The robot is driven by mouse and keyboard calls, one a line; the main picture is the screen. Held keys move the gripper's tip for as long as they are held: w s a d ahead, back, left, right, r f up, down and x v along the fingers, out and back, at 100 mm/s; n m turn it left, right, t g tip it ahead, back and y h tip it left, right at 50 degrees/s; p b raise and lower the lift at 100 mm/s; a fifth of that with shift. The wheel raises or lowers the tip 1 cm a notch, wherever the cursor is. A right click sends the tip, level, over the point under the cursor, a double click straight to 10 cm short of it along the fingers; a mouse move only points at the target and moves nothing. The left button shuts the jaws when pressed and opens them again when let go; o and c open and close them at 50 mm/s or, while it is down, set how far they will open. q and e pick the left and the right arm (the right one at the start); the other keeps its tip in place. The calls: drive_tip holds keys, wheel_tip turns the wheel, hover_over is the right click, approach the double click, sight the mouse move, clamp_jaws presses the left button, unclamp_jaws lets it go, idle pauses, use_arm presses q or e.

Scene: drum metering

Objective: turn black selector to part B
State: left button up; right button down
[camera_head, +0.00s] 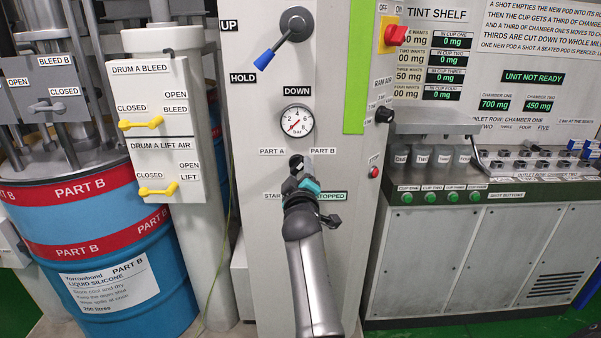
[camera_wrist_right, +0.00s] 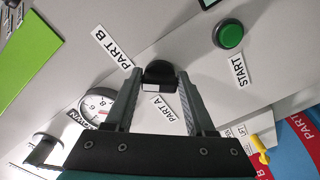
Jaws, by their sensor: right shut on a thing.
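The black selector (camera_head: 296,160) is on the grey column's front, between the PART A label (camera_head: 271,151) and the PART B label (camera_head: 323,150). My right gripper (camera_head: 299,174) reaches up to it from below and hides part of it. In the right wrist view, the fingers of my right gripper (camera_wrist_right: 160,77) are on both sides of the black selector (camera_wrist_right: 159,72), shut on it. A white mark shows on the knob; I cannot tell surely which label it points to. My left gripper is not in view.
A pressure gauge (camera_head: 296,121) and a blue-tipped lever (camera_head: 277,46) are above the selector. A green START button (camera_wrist_right: 229,34) is close by in the wrist view. The blue drum (camera_head: 95,230) stands left; the tint shelf cabinet (camera_head: 440,260) stands right.

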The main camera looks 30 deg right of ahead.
drive_tip(key=shift+m, duration=0.5)
drive_tip(key=shift+c, duration=1.2)
unclamp_jaws()
drive_tip(key=shift+s, duration=0.1)
